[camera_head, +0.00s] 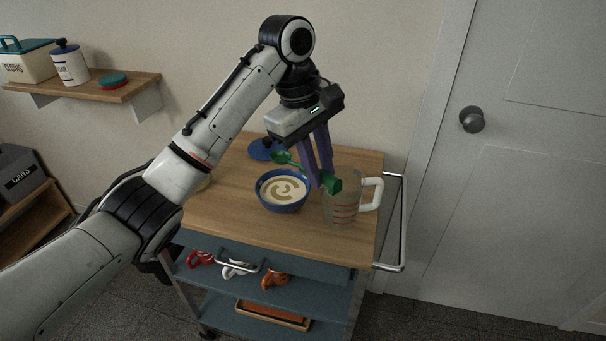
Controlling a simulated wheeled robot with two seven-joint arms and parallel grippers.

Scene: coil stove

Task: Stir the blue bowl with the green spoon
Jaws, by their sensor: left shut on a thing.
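The blue bowl (283,204) stands on the wooden top of a cart and holds a pale liquid with a brown swirl. My left gripper (323,182) points down with its purple fingers, right of the bowl and close to the measuring jug. It is shut on the green spoon (281,156), at the thick end of its handle. The spoon's head points left and shows just above the bowl's far rim in the picture, out of the liquid. Part of the handle is hidden by the fingers. My right gripper is not in view.
A clear measuring jug (342,211) with a white handle stands right of the bowl. A dark blue round thing (262,150) lies behind the bowl. Mugs sit on the shelf below. A metal rail (402,225) edges the right side.

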